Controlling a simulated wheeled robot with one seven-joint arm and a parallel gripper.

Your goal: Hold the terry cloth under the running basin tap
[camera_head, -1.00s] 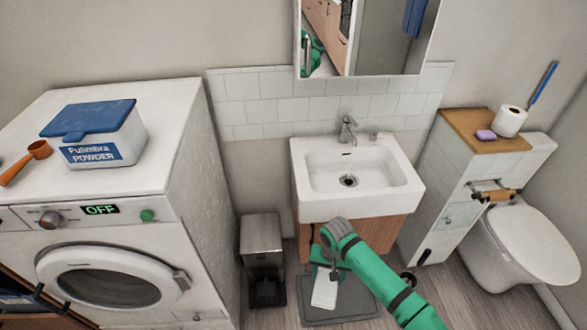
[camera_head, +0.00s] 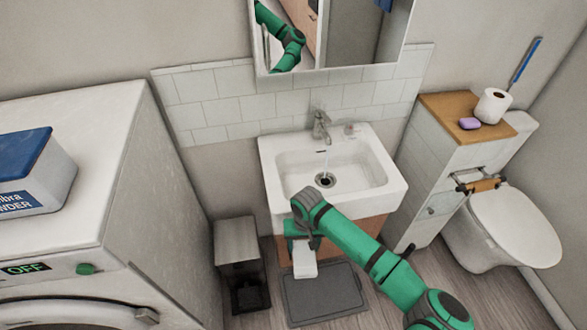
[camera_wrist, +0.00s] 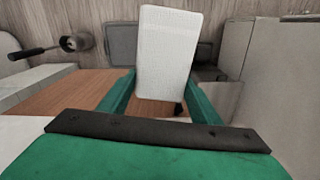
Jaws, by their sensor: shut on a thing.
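The white terry cloth (camera_head: 304,262) hangs from my gripper (camera_head: 297,239) in front of the basin, below its front rim. In the wrist view the cloth (camera_wrist: 168,48) is a pale flat rectangle between the two green fingers of my gripper (camera_wrist: 163,88), which is shut on it. The white basin (camera_head: 382,188) is behind and above the cloth. The chrome tap (camera_head: 320,125) stands at its back edge, with a faint thin water stream (camera_head: 326,160) falling towards the drain. The cloth is outside the basin, away from the stream.
A wooden cabinet (camera_head: 371,232) is under the basin. A pedal bin (camera_head: 238,255) and washing machine (camera_head: 150,170) stand left; a tiled ledge unit (camera_head: 440,155) and toilet (camera_head: 505,230) stand right. A grey mat (camera_head: 325,293) lies on the floor below. A mirror hangs above.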

